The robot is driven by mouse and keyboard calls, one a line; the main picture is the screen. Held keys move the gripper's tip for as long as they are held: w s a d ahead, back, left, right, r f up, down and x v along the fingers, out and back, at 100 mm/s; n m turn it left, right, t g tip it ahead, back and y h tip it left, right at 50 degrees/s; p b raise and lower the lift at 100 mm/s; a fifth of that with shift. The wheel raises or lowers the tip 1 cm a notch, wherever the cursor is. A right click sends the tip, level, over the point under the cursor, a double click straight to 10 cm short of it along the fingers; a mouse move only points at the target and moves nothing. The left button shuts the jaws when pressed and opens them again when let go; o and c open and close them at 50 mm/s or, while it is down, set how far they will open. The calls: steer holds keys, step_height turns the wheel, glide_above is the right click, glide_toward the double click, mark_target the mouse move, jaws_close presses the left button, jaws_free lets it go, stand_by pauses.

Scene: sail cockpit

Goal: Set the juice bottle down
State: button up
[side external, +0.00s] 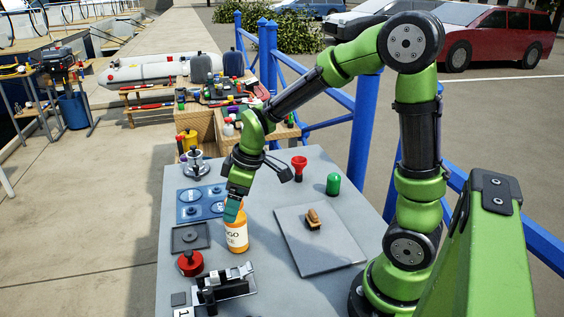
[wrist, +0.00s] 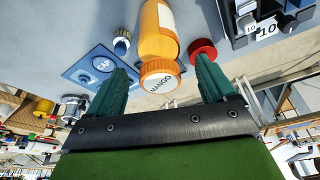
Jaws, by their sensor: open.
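The juice bottle (side external: 236,238) is orange with a white label and stands upright on the grey table, left of the grey board. In the wrist view the bottle (wrist: 156,35) shows its orange cap with "MANGO" on it, between my two green fingers. My gripper (side external: 232,211) is at the top of the bottle in the side view and hides its cap there. In the wrist view my gripper (wrist: 162,66) is open, with visible gaps between each finger and the cap.
A blue tray (side external: 181,215) and a dark square plate (side external: 176,247) lie left of the bottle. A red knob (side external: 190,264) and a black fixture (side external: 232,283) are in front. The grey board (side external: 325,259) carries a brown brush (side external: 313,219).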

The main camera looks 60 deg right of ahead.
steer(key=a+v, duration=0.1)
steer(key=v, duration=0.7)
steer(key=s+a+r+m+t, duration=0.2)
steer(key=s+m, duration=0.2)
steer(key=s, duration=0.2)
steer(key=s+a+r+m+t, duration=0.1)
steer(key=s+r+m+t, duration=0.1)
steer(key=s+m, duration=0.2)
steer(key=shift+s+a+r+m+y, duration=0.2)
steer(key=shift+s+a+m+y, duration=0.15)
steer(key=shift+s, duration=0.55)
